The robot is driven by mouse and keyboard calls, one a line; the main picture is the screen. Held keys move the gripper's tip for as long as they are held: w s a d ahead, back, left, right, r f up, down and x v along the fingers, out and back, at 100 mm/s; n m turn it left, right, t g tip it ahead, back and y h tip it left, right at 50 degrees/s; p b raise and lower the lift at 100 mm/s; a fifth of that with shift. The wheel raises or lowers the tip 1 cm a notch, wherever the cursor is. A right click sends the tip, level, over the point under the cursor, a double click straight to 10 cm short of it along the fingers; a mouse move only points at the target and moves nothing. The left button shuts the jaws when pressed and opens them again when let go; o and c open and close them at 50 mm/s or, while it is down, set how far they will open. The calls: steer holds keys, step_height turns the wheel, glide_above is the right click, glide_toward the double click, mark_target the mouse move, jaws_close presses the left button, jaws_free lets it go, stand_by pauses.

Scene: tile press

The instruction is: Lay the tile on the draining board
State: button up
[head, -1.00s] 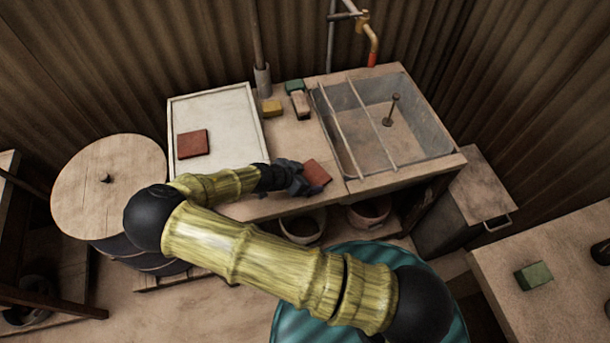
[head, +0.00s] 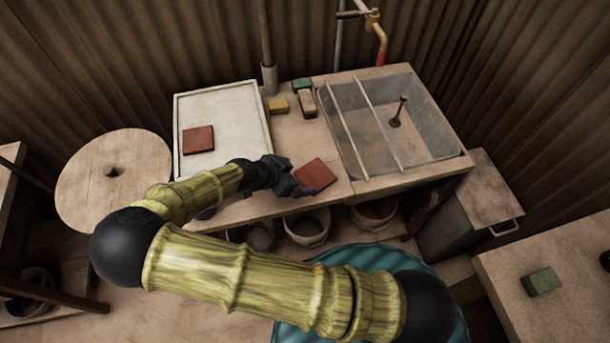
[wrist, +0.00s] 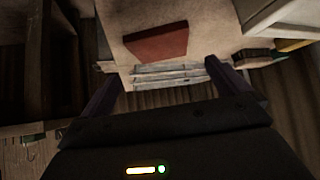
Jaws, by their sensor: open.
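A square red-brown tile (head: 318,171) lies flat on the wooden bench, left of the basin and near the front edge. It also shows in the wrist view (wrist: 157,43), beyond my fingertips and not between them. My gripper (head: 293,180) is open and empty at the tile's left front side; whether a finger touches the tile I cannot tell. Both fingers show apart in the wrist view (wrist: 166,88). The draining board (head: 232,108), pale with a raised rim, is at the left of the bench. Another red-brown tile (head: 198,139) lies on its left part.
A yellow block (head: 278,105), a green block (head: 302,84) and a pale brown block (head: 307,104) sit behind the tile. The basin (head: 400,125) with two rods across is at right. Pots (head: 307,230) stand beneath the bench. The draining board's right part is clear.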

steer(key=v, duration=0.4)
steer(key=shift+a+r, duration=0.1)
steer(key=shift+r, duration=0.1)
stand_by(0.5)
steer(key=s+d+r+n+g+y, duration=0.1)
steer(key=d+g, duration=0.2)
steer(key=d, duration=0.2)
steer(key=s+d+n+g+y, duration=0.1)
steer(key=d+g+y, duration=0.1)
steer(key=d, duration=0.3)
steer(key=s+d+r+n+t+y, duration=0.1)
steer(key=s+d+r+n+y, duration=0.1)
steer(key=d+r+n, duration=0.2)
steer(key=s+d+r+n+t+y, duration=0.1)
steer(key=d+r+n, duration=0.3)
steer(key=d+r, duration=0.4)
step_height(320, 180, up, 3)
steer(key=shift+s+r+y, duration=0.15)
steer(key=shift+s+y, duration=0.35)
steer(key=shift+s, duration=0.25)
